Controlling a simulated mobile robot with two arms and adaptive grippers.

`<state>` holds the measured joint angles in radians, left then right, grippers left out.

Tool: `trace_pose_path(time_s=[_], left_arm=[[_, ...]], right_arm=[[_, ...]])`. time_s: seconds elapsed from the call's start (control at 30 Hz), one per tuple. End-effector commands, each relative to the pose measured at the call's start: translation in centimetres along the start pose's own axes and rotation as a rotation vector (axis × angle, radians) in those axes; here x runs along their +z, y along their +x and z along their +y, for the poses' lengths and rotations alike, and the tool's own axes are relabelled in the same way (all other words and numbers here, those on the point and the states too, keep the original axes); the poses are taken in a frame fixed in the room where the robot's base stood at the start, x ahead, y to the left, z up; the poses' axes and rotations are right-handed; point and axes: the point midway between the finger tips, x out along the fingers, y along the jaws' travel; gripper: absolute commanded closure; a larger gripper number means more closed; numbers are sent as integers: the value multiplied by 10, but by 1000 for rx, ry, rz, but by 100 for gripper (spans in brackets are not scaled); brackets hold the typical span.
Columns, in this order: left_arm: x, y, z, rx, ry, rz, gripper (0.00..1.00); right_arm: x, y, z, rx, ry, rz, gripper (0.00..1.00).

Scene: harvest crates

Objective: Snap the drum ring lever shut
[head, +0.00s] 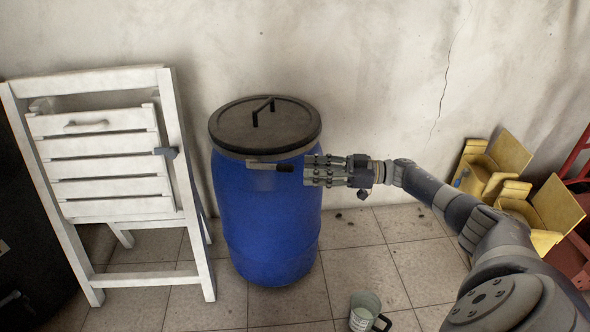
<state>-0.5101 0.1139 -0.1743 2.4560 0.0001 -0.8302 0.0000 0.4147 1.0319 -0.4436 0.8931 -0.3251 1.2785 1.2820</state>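A blue drum (268,220) stands upright on the tiled floor against the wall. A dark lid (235,126) with a raised handle covers its top. The ring lever (262,165), a light metal bar with a black end, lies at the drum's front right and points right. My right gripper (307,172) reaches in from the right, its fingertips pointing left just beside the lever's black end. I cannot tell whether they touch it, nor how far the fingers are apart. My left gripper is out of view.
A mug (365,308) stands on the floor in front. Yellow crate-like pieces (545,212) and red metalwork (577,160) lie at the right. Floor right of the drum is mostly clear.

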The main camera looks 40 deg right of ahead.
Motion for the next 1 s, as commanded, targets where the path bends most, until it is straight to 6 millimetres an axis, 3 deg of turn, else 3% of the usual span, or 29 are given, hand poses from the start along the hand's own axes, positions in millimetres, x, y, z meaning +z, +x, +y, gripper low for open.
trace_pose_path(time_s=[0.1, 0.3, 1.0], left_arm=[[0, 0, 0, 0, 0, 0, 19], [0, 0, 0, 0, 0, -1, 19], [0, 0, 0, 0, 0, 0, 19]], right_arm=[[1, -22, 0, 2, 1, -3, 61], [0, -41, 0, 0, 0, -1, 61], [5, -36, -2, 6, -3, 2, 61]])
